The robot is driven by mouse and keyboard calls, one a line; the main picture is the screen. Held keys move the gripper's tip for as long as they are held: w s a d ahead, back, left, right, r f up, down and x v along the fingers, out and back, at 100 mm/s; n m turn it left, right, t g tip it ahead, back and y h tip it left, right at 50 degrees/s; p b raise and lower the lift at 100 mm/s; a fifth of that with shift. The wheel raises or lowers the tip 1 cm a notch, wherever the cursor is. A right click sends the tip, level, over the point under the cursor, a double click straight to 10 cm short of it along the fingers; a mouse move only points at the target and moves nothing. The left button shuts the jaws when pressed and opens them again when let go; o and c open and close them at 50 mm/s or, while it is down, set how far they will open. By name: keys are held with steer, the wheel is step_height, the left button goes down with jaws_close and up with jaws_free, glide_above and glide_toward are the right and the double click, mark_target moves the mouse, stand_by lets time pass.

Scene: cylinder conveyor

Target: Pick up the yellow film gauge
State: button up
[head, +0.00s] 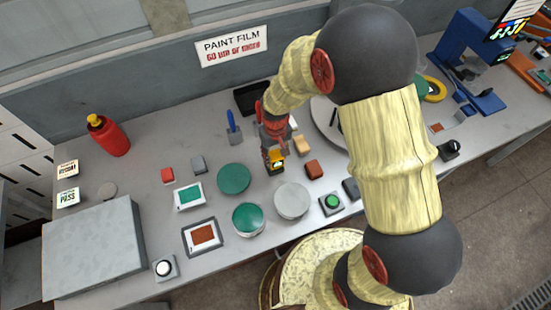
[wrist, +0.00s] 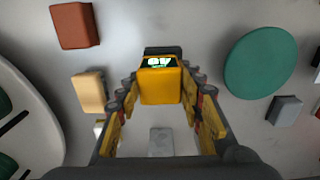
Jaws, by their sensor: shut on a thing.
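The yellow film gauge (wrist: 160,84) is a small yellow block with a dark top and a lit display, seen in the wrist view between my fingers. It also shows in the head view (head: 276,158), at the lower end of my arm. My gripper (wrist: 160,102) is shut on the gauge, with a jointed finger at each side of it. In the head view my gripper (head: 273,145) is over the middle of the table, partly hidden by my wrist. I cannot tell whether the gauge touches the table.
A green disc (head: 233,178) lies left of the gauge and a red-brown block (head: 314,169) lies right. A tan block (head: 301,144) is close by. A grey disc (head: 291,201) and a green button (head: 332,202) are nearer the front edge. A red bottle (head: 108,136) stands far left.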

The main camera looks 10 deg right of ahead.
mark_target(275, 154)
steer(key=shift+r, duration=0.55)
step_height(275, 154, up, 2)
steer(key=shift+w+r+p, duration=0.1)
steer(key=shift+r+p, duration=0.1)
steer(key=shift+p, duration=0.1)
steer(key=s+d+r, duration=0.1)
steer(key=s+r, duration=0.3)
steer(key=s, duration=0.3)
steer(key=s+d+r+p, duration=0.1)
steer(key=s+d+r, duration=0.1)
steer(key=s+r, duration=0.3)
steer(key=shift+s+d+r+p, duration=0.2)
steer(key=shift+s+r+p, duration=0.1)
steer(key=shift+s, duration=0.6)
steer(key=o, duration=0.8)
steer(key=c, duration=0.5)
